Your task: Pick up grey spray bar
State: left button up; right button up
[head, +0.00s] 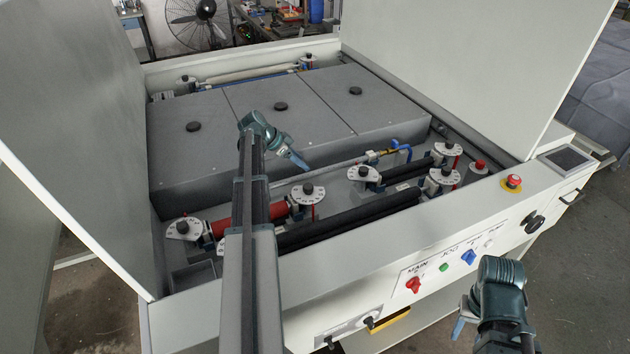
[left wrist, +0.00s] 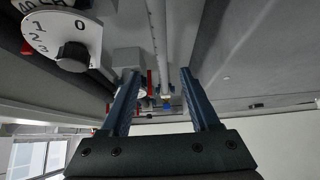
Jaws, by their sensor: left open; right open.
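The grey spray bar (head: 325,166) is a thin pipe lying across the machine bay in front of the grey covers. A brass fitting and a blue part are at its right end. In the left wrist view the bar (left wrist: 156,40) runs down the picture and shows between the two fingers, apart from both. My left gripper (head: 301,163) is open and empty, close to the bar near its middle; I cannot tell its exact height above it. My left arm hides the bar's left part. My right gripper (head: 460,326) is open, outside the machine's front at the lower right.
Black rollers (head: 350,219) and a red roller (head: 262,214) lie in front of the bar, with numbered dial plates (head: 308,193) and black knobs. Grey covers (head: 280,120) fill the bay behind. Raised white panels stand left and right. The front panel carries switches and a red emergency button (head: 513,181).

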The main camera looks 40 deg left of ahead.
aim_at(313, 172)
pick_arm(q)
jog(key=b+x, duration=0.1)
jog(key=x, duration=0.2)
jog(key=shift+s, duration=0.1)
pick_arm(e)
notch_tip(313, 172, down, 2)
jog(key=shift+f, duration=0.15)
jog(key=shift+f, duration=0.1)
pick_arm(q)
jog(key=b+x, duration=0.4)
jog(key=x, duration=0.1)
jog(key=shift+a+f, duration=0.15)
jog(key=shift+a, duration=0.1)
jog(key=shift+d+f+b, duration=0.1)
jog(key=shift+b, duration=0.2)
pick_arm(e)
notch_tip(313, 172, down, 4)
jog(key=shift+f, duration=0.1)
pick_arm(q)
grip_shut()
